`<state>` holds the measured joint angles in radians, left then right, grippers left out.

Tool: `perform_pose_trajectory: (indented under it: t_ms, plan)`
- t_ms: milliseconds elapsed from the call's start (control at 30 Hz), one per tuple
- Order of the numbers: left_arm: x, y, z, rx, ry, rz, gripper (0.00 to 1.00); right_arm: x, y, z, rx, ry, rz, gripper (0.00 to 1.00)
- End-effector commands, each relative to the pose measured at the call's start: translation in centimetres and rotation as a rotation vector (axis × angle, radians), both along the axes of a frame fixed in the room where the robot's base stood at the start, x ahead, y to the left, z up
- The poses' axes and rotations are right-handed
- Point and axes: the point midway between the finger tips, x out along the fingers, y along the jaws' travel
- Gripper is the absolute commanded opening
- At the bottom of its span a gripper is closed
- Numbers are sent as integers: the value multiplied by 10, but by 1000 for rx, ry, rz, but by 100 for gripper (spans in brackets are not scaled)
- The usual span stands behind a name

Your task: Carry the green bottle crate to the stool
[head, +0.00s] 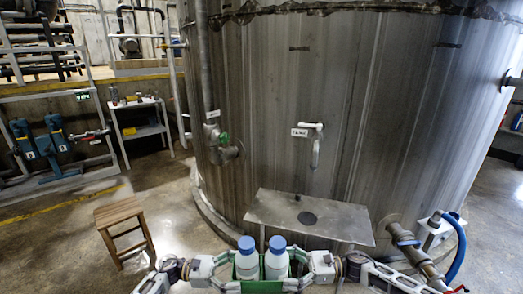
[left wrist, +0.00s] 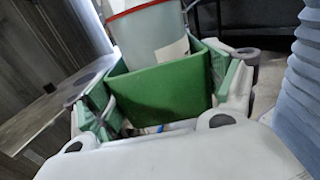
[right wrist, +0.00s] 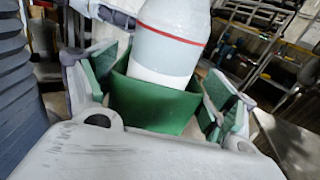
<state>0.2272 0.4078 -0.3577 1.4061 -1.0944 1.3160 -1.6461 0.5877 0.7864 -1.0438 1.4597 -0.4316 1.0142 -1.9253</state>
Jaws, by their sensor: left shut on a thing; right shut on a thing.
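The green bottle crate (head: 262,286) is at the bottom middle of the head view, held between my two grippers. Two white bottles with blue caps, a left one (head: 247,259) and a right one (head: 276,258), stand upright in it. My left gripper (head: 228,268) is shut on the crate's left end. My right gripper (head: 299,268) is shut on its right end. The crate wall also fills the middle of the left wrist view (left wrist: 165,92) and the right wrist view (right wrist: 150,106). The wooden stool (head: 120,212) stands on the floor at the left, apart from the crate, its seat bare.
A large metal tank (head: 380,120) fills the back, with a metal shelf (head: 310,216) under its tap, just beyond the crate. A pipe with a blue hose (head: 459,245) is at the right. A white cart (head: 140,115) and blue pumps (head: 47,145) stand far left. Floor around the stool is clear.

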Motion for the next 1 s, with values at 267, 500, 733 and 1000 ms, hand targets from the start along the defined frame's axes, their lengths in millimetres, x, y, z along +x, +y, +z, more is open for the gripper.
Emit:
perform_pose_trajectory:
  t_ms: [267,500,733,1000]
  plan:
    - [6,1,-10,-3,0,2,55,7,-1,-11,1,-1,-3,55]
    - [11,1,-19,-3,-1,2,55,11,0,-20,2,0,-2,55]
    - [15,1,-29,-3,0,3,55,15,-1,-29,1,-1,-2,55]
    - [19,1,-39,-3,0,2,55,19,-1,-39,1,-1,-3,55]
